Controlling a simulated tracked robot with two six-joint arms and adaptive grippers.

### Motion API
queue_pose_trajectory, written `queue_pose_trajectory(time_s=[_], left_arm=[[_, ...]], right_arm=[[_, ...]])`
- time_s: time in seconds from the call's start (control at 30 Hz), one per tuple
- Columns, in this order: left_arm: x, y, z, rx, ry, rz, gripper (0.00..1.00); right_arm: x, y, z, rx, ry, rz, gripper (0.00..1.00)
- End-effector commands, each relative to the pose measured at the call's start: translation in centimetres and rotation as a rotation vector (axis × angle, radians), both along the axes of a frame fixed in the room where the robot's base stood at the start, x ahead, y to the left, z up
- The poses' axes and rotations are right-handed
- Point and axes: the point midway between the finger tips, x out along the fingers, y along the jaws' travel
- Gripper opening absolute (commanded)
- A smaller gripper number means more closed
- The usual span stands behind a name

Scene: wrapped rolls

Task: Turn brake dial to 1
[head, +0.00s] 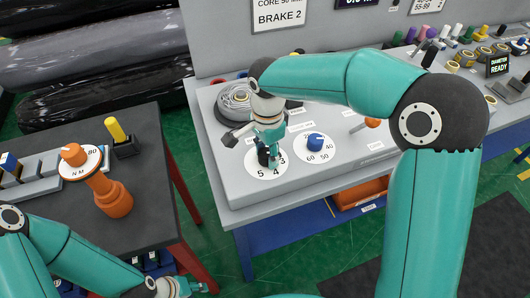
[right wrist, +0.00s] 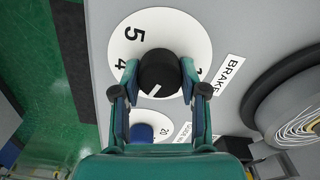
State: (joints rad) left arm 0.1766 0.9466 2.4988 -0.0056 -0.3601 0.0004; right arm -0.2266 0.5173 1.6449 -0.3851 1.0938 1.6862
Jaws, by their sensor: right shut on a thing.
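The brake dial is a black knob (right wrist: 158,72) on a white disc (right wrist: 178,25) with a BRAKE label (right wrist: 230,75) beside it. The disc (head: 255,168) also shows on the grey console in the head view. My right gripper (right wrist: 159,75) is shut on the knob, one finger on each side. The knob's white mark points towards the bottom of the wrist view, slightly left. The 5 and 4 are readable; other numbers are partly hidden by the fingers, so I cannot tell the exact setting. My left gripper (head: 188,287) is low in the head view, away from the console; its jaws are unclear.
A blue knob (head: 314,141) on its own white dial sits right of the brake dial. A grey coil (head: 234,100) lies behind it. A sign (head: 278,14) reads BRAKE 2. An orange-knobbed dial post (head: 112,195) stands on the dark left table (head: 150,165).

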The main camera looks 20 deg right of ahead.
Motion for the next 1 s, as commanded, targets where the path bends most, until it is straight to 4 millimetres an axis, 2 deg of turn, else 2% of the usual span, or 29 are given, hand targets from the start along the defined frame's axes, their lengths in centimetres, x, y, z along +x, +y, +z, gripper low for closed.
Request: queue_pose_trajectory(time_s=[0.37, 1.0], left_arm=[[0.00, 0.00, 0.04, 0.000, 0.000, 0.000, 0.40], [0.00, 0.00, 0.54, 0.000, 0.000, 0.000, 0.40]], right_arm=[[0.17, 0.03, 0.11, 0.002, -0.005, 0.229, 0.08], [0.31, 0.13, 0.19, 0.000, -0.006, 0.834, 0.08]])
